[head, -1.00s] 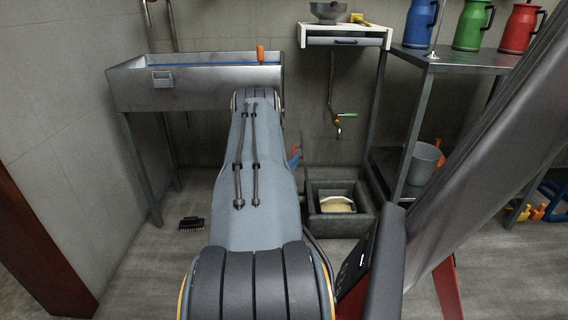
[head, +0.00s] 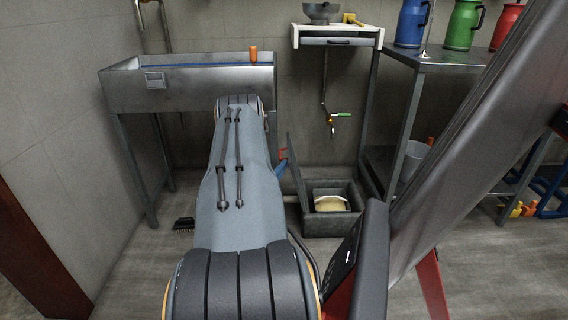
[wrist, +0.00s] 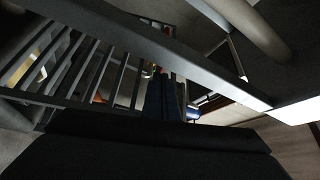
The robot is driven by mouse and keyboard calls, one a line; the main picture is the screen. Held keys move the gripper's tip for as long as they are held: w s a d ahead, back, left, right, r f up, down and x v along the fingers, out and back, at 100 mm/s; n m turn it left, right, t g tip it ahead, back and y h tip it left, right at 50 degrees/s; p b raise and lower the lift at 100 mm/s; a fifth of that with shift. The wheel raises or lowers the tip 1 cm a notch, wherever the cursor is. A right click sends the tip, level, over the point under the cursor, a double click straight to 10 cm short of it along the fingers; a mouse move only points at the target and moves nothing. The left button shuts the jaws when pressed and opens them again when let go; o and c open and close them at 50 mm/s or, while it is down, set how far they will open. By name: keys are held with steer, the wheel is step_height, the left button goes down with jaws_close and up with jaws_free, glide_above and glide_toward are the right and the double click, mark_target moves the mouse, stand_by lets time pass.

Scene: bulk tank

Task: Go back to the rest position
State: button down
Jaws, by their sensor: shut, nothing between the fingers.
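My arm reaches away from me in the head view toward the metal trough, and its far end and my gripper are hidden behind the arm links. In the wrist view my gripper (wrist: 165,85) shows as a dark, narrow pair of fingers pressed together, with nothing between them. The wrist picture is dim, and a broad black part of my own fills its lower edge.
A metal trough (head: 190,92) stands at the back left. An open grey box (head: 333,222) with something pale inside sits on the floor. A shelf (head: 455,62) with several jugs stands at right. A black brush (head: 184,223) lies on the floor at left.

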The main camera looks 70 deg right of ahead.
steer(key=s+f+p+v, duration=0.1)
steer(key=v, duration=0.6)
steer(key=shift+a+f, duration=0.25)
steer(key=shift+w, duration=0.15)
